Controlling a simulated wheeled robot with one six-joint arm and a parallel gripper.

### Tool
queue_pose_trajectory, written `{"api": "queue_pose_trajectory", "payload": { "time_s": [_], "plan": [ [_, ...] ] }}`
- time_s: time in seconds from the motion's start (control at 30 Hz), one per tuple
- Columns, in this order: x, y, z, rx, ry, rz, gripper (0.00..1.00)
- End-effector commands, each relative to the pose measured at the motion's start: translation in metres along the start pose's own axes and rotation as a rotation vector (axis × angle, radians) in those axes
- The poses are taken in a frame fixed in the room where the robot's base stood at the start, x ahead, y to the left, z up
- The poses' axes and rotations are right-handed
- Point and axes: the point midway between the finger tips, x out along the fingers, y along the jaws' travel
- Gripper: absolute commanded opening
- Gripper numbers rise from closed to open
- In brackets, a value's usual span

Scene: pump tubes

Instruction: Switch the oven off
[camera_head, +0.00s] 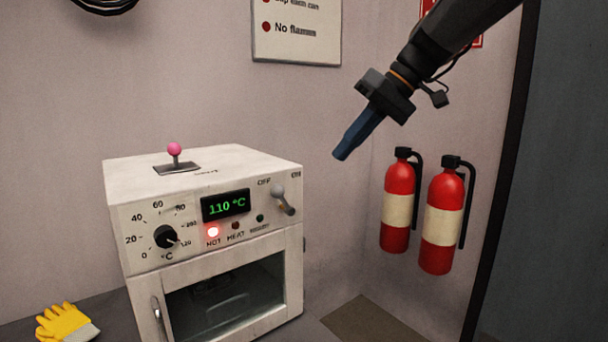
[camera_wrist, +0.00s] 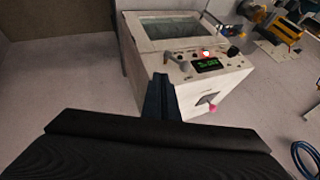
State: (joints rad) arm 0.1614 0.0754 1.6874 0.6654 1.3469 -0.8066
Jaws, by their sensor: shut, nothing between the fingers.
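The white oven (camera_head: 205,172) stands on a dark surface at the lower left of the head view, and it also shows in the wrist view (camera_wrist: 205,85). Its display (camera_head: 226,206) reads 110 °C, and the red HOT lamp (camera_head: 213,232) is lit. A grey toggle switch (camera_head: 284,200) sits at the panel's right end between the OFF label and a second label, probably ON; its lever leans left at the top. A black dial (camera_head: 165,237) is at the panel's left. My gripper (camera_head: 342,154) is shut and empty, in the air up and right of the switch. It shows in the wrist view (camera_wrist: 161,82).
Two red fire extinguishers (camera_head: 397,208) (camera_head: 441,222) hang on the wall to the right. A pink-knobbed lever (camera_head: 174,150) stands on the oven top. Yellow gloves (camera_head: 66,323) lie at the lower left. The air between my gripper and the panel looks clear.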

Motion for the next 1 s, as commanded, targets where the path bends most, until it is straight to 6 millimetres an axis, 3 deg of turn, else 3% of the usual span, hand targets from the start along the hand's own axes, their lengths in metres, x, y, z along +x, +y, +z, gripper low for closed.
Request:
{"api": "queue_pose_trajectory", "payload": {
  "time_s": [0.17, 0.63, 0.8, 1.0],
  "plan": [
    [0.010, -0.006, -0.005, -0.019, 0.003, -0.015, 0.00],
    [0.099, -0.006, -0.004, -0.015, 0.001, -0.012, 0.00],
    [0.106, -0.031, -0.005, -0.018, 0.003, -0.011, 0.00],
    [0.112, -0.041, -0.005, -0.016, 0.004, -0.010, 0.00]
  ]
}}
